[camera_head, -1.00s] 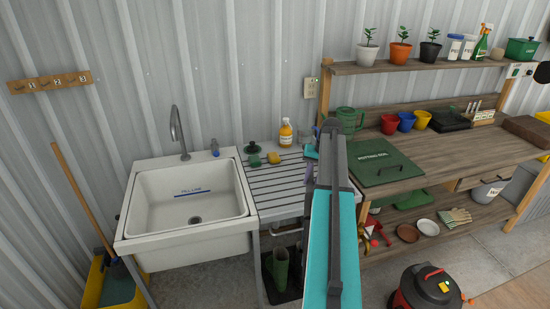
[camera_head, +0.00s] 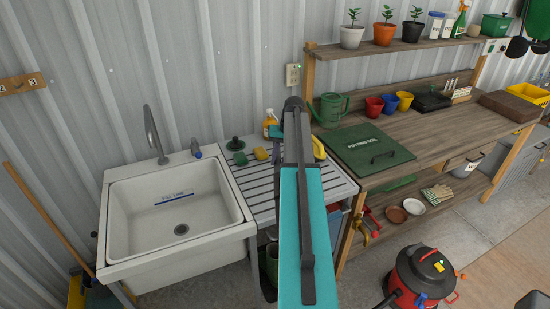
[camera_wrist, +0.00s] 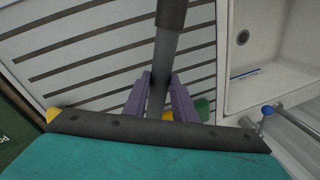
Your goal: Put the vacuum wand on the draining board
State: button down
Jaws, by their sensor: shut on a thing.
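The draining board (camera_head: 262,190) is a pale, slotted surface joined to the right of the white sink. It fills much of the wrist view (camera_wrist: 75,55). My gripper (camera_wrist: 160,88) has purple fingers, shut on a dark grey tube, the vacuum wand (camera_wrist: 165,50). The wand passes between the fingers and runs up out of the wrist view, in front of the board's slots. I cannot tell whether it touches the board. In the head view my teal arm hides the gripper and the wand.
The sink (camera_head: 175,205) is left. The workbench with a green potting-soil lid (camera_head: 365,155) is right. A red-black vacuum (camera_head: 420,272) stands on the floor.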

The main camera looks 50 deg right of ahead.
jog(key=shift+f, duration=0.1)
dwell(0.4)
jog(key=shift+s+d+b+x, duration=0.2)
jog(key=shift+b+x, duration=0.4)
jog(key=shift+x, duration=0.45)
jog(key=shift+s+d+b+x, duration=0.15)
jog(key=shift+b+x, duration=0.4)
jog(key=shift+x, duration=0.5)
jog(key=shift+s+d+b+x, duration=0.1)
jog(key=shift+s+b+x, duration=0.1)
jog(key=shift+b+x, duration=0.65)
jog(key=shift+x, duration=0.9)
jog(key=c, duration=1.4)
grip_release()
jog(key=shift+s, duration=0.1)
jog(key=shift+f, duration=0.1)
jog(key=shift+b+v, duration=1.85)
jog(key=shift+v, duration=5.15)
